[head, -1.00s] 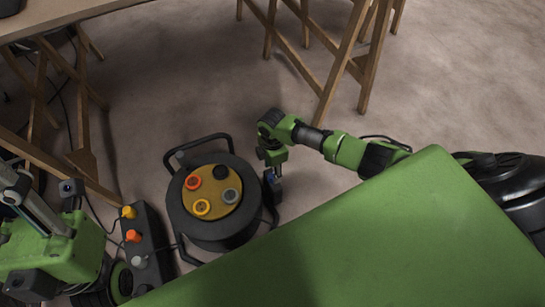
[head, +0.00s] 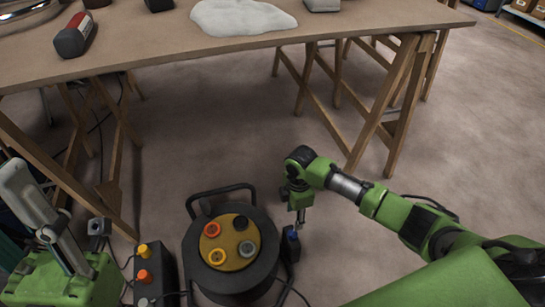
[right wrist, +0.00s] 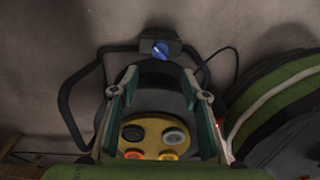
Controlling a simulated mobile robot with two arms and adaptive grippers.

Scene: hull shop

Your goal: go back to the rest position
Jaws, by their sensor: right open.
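My right gripper (head: 298,219) hangs fingers down at the right side of the cable reel. In the right wrist view its two fingers (right wrist: 160,93) are wide apart with nothing held between them. The dark cable reel (head: 204,262) stands on the floor; its yellow top plate carries orange, black, grey and yellow sockets. A small dark box with a blue knob (head: 292,236) is at the reel's right side, just below the gripper in the head view. The knob also shows beyond the fingertips in the right wrist view (right wrist: 160,49). I cannot make out my left gripper.
A trestle table (head: 150,62) stands beyond the reel, with a dark red-labelled object (head: 76,36) on it. A black box (head: 142,258) with yellow, orange and grey knobs lies left of the reel. A cable runs by the reel. Open floor (head: 460,140) lies at the right.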

